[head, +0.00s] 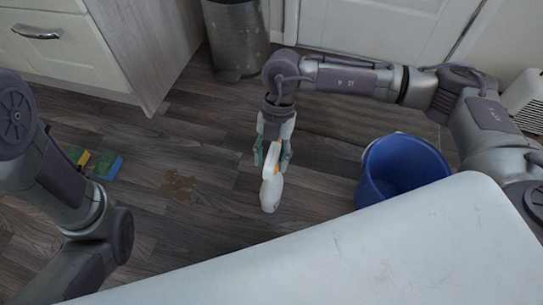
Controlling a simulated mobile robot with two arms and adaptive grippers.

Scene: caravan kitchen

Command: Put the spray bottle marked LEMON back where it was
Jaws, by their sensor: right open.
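A white spray bottle with orange parts (271,192) shows in the head view, below my right gripper (271,160). The gripper points down with its fingers open on either side of the bottle's upper part. I cannot tell whether the fingers touch it, or whether the bottle rests on the floor. No LEMON marking can be read from here. My left arm comes in from the left, but its gripper is out of view.
A blue bucket (374,190) stands on the floor to the right. Two sponges (107,166) and a brown stain (179,185) are on the floor at left. A metal bin (237,40) stands at the back beside the cabinet (75,50). A white surface (400,255) fills the front.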

